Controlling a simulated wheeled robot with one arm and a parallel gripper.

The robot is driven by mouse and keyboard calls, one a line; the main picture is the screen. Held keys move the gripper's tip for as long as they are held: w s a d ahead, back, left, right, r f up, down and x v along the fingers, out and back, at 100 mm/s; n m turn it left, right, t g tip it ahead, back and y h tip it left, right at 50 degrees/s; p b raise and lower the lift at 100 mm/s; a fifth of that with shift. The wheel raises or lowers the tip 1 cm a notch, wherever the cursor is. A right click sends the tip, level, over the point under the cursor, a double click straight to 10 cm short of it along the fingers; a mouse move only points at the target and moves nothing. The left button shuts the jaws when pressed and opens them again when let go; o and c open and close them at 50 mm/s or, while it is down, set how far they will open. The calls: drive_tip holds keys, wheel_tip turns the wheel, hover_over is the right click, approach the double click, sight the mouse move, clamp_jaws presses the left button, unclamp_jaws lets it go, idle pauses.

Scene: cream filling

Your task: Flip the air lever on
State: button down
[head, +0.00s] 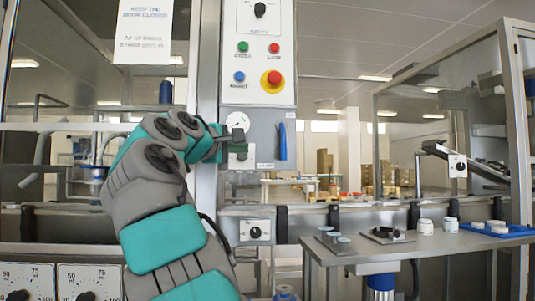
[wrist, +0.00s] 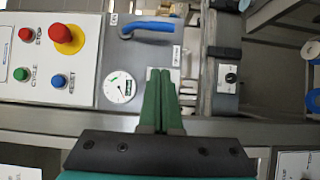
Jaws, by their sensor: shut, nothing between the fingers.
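The blue air lever (head: 282,142) hangs upright on the grey panel, right of the round pressure gauge (head: 237,120). In the wrist view, which is turned, the blue lever (wrist: 150,27) lies across the top and the gauge (wrist: 119,87) is at lower left. My gripper (head: 243,150) is in front of the panel, just below the gauge and left of the lever in the head view. In the wrist view its green fingers (wrist: 159,72) are pressed together with nothing between them. The fingertips are apart from the lever.
The white button panel (head: 258,52) with a red emergency stop (head: 271,81) is above the gauge. A small knob box (head: 254,230) is below. A metal table (head: 420,243) with white jars (head: 425,226) and a blue tray (head: 497,230) stands at right.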

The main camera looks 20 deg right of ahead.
drive_tip(key=shift+d, duration=0.1)
idle(0.3)
drive_tip(key=p, duration=0.2)
approach(282, 143)
drive_tip(key=shift+w+d+f, duration=1.15)
drive_tip(key=shift+w+d, duration=1.05)
drive_tip(key=shift+w, duration=0.45)
